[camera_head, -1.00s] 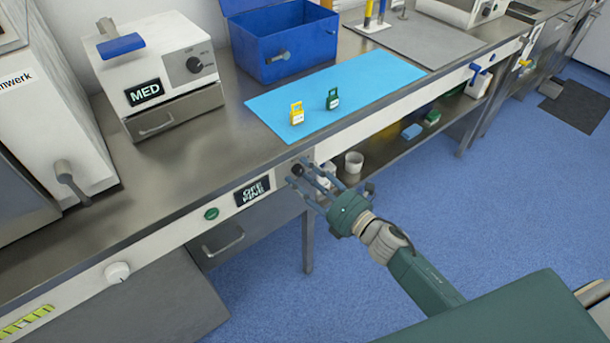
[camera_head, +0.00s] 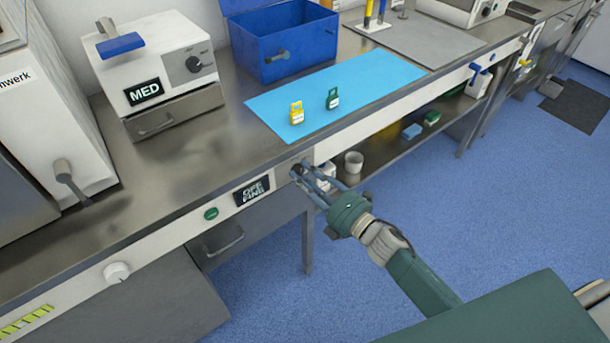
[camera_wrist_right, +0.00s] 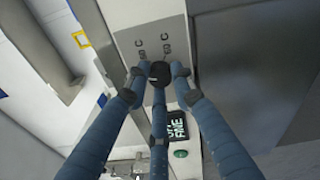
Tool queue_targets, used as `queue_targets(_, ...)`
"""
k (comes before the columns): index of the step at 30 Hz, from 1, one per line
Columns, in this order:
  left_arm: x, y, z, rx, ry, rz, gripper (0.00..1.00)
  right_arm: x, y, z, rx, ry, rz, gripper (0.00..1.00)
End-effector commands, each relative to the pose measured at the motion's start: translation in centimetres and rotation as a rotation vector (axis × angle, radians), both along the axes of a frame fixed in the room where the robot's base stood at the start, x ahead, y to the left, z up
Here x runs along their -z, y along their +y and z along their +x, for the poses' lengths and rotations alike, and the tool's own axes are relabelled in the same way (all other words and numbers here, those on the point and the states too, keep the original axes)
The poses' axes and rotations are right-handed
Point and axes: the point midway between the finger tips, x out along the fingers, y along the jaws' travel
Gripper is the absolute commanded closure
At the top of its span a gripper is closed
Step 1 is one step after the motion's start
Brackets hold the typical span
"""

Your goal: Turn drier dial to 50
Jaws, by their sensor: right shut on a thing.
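The drier dial is a small black knob on the pale front panel under the counter edge; it shows in the right wrist view (camera_wrist_right: 160,71). My right gripper (camera_head: 303,172) is shut on it, and in the right wrist view its blue-grey fingers (camera_wrist_right: 159,77) close around the knob from several sides. Small temperature marks ending in "C" (camera_wrist_right: 166,47) stand on the panel near the knob; their numbers are hard to read. The dial's pointer cannot be made out. A black display (camera_head: 252,190) beside the dial reads "OFF" and "FINE". My left gripper is out of view.
A green button (camera_head: 211,213) and a white knob (camera_head: 117,272) sit farther left on the panel. Above, the counter carries a MED box (camera_head: 155,65), a blue bin (camera_head: 285,40) and a blue mat (camera_head: 375,82) with two small tagged items.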

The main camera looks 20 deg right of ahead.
Motion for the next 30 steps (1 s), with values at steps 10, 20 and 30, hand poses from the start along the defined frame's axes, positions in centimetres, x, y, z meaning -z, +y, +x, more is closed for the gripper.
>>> queue_targets(10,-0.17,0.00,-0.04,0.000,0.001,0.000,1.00,0.38,0.23,-0.20,-0.002,0.118,0.308,1.00)
queue_targets(20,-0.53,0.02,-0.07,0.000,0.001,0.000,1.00,0.37,0.34,-0.24,-0.003,0.203,0.539,1.00)
queue_targets(30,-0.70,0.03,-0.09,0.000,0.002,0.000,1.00,0.45,0.35,-0.27,-0.003,0.246,0.657,1.00)
